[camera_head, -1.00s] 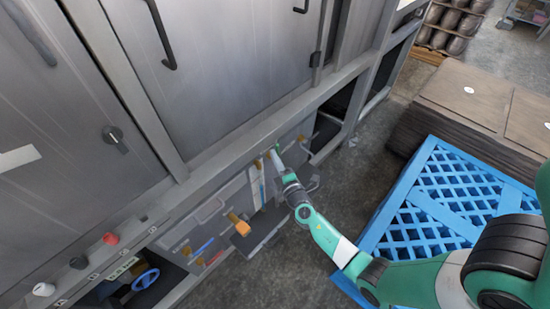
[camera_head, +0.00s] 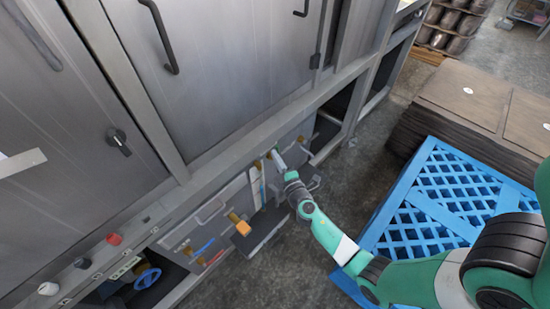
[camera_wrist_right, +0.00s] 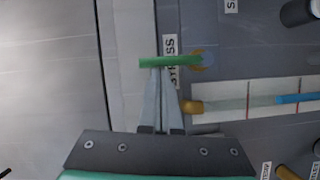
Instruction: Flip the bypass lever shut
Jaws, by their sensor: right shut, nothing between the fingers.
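The bypass lever (camera_wrist_right: 150,62) is a green bar in the right wrist view, crossing just ahead of my fingertips. Its right end meets a brass-coloured valve body (camera_wrist_right: 205,58). A label partly hidden by the bar ends in "SS". My right gripper (camera_wrist_right: 165,72) is shut with nothing between its fingers; its tips are at the lower edge of the bar, but I cannot tell if they touch it. In the head view, my right gripper (camera_head: 274,153) is at the upper right of the low panel, and the lever is too small to make out. My left gripper is not in view.
A sight glass (camera_wrist_right: 235,104) with a blue end lies close to the right of the fingers. An orange block (camera_head: 239,226) and a grey ledge (camera_head: 262,232) stick out from the panel. A blue pallet (camera_head: 440,190) stands right of my arm.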

